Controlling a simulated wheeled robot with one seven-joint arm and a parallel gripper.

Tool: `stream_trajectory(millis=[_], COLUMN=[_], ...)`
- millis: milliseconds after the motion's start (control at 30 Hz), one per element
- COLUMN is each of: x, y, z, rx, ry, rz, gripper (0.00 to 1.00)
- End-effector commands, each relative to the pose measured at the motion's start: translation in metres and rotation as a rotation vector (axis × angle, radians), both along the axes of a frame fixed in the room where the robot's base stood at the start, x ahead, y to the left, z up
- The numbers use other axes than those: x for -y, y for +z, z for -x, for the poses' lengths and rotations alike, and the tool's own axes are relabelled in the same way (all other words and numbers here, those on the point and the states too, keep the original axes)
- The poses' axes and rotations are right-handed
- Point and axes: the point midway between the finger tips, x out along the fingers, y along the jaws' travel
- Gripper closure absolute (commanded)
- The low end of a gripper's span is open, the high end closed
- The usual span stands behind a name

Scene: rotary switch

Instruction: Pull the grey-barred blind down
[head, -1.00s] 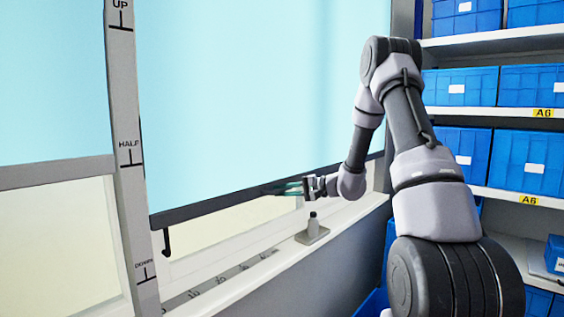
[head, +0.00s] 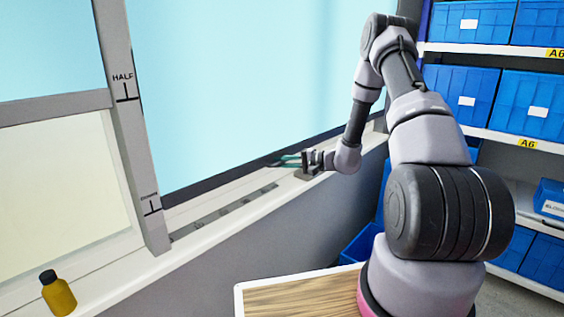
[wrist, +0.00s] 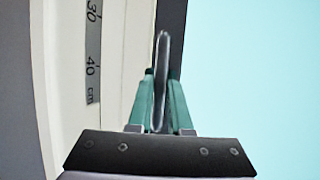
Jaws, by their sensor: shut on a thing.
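The right pale blue blind (head: 230,90) ends in a dark grey bar (head: 235,172). The bar is low, just above the sill, its left end near the lowest mark on the post. My gripper (head: 287,160) is at the bar's right half. In the wrist view my gripper (wrist: 160,105) has its green fingers shut on a thin grey pull (wrist: 162,75) beside the dark bar (wrist: 174,40). Another pale blue blind (head: 45,50), on the left, has a lighter grey bar (head: 50,107) at the HALF mark.
The marked post (head: 130,135) stands between the blinds. A yellow bottle (head: 60,296) stands on the sill at lower left. A ruler strip (wrist: 93,60) lies along the sill. Shelves with blue bins (head: 535,100) stand at right. A wooden-topped table (head: 300,297) is at the bottom.

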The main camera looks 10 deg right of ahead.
Motion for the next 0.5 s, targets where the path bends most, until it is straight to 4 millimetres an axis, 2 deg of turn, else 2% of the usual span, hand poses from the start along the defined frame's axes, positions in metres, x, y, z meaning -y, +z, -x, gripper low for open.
stream_trajectory(millis=[67,100,167,500], x=[0.0011,0.0012,0.0011,0.0027], y=[-0.0063,-0.0067,-0.0068,-0.0034], z=[0.0024,0.0025,0.0026,0.0022], rx=[-0.01,-0.01,-0.012,-0.007], ry=[0.0,0.0,0.0,-0.001], rz=[0.009,0.009,0.009,0.005], gripper=[1.0,0.75,0.53,0.53])
